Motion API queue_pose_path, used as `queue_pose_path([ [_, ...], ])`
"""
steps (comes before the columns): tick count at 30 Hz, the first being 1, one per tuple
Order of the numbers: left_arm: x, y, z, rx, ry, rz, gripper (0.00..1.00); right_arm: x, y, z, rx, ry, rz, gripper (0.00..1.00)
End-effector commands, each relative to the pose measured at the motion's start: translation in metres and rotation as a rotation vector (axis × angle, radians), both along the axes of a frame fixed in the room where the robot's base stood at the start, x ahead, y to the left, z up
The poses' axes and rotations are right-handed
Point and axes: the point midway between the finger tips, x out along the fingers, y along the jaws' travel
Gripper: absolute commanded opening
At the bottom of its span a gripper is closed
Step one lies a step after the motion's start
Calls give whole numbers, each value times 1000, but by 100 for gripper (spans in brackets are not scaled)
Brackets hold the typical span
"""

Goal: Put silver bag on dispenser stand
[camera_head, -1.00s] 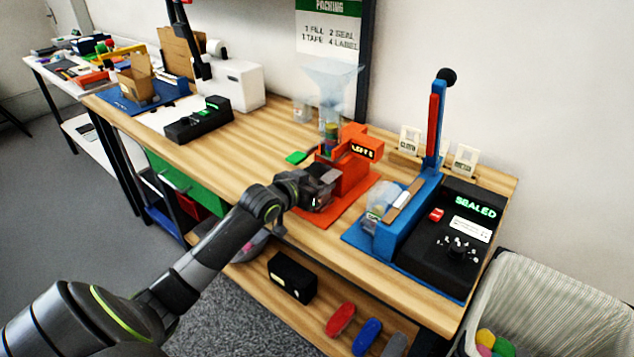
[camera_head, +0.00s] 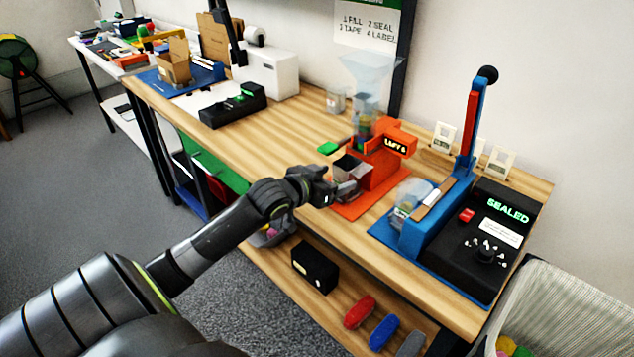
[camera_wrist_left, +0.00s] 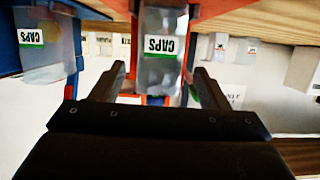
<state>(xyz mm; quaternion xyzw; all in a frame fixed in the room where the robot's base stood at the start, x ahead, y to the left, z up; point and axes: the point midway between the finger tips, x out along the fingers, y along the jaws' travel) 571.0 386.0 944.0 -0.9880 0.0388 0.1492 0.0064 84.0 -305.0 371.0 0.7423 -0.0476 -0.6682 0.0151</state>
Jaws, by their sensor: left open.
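The silver bag (camera_head: 352,169) stands open-topped at the front of the orange dispenser stand (camera_head: 364,200), under the clear funnel (camera_head: 366,85). In the left wrist view the silver bag (camera_wrist_left: 160,68) carries a green-edged CAPS label and shows ahead, between my finger lines. My left gripper (camera_head: 345,190) is open, just in front of the bag; its two fingers (camera_wrist_left: 162,85) stand apart, with a gap on each side of the bag. Whether the bag's base rests fully on the stand is hidden. My right gripper is not in view.
A blue sealer (camera_head: 412,235) with a raised red-and-blue lever and another, clear bag (camera_head: 408,196) stands close on the right. A black device (camera_head: 233,106) lies to the left. A mesh bin (camera_head: 570,300) stands at the lower right. The bench between the black device and stand is mostly clear.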

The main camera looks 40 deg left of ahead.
Motion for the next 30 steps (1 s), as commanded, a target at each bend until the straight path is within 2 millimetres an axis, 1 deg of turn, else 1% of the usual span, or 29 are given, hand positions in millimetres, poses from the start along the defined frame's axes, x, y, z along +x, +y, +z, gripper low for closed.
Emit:
queue_pose_path([
  [1, -12, 1, 4, 7, 2, -3, 69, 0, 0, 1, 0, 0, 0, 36],
  [6, -41, 3, 13, 5, 4, -1, 69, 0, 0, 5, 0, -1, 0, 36],
  [12, -58, 4, 19, 1, 1, 0, 69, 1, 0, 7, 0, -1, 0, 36],
  [17, -63, 5, 20, 0, 1, 0, 69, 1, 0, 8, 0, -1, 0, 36],
  [30, -63, 5, 20, -1, 0, -1, 69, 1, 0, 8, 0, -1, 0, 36],
])
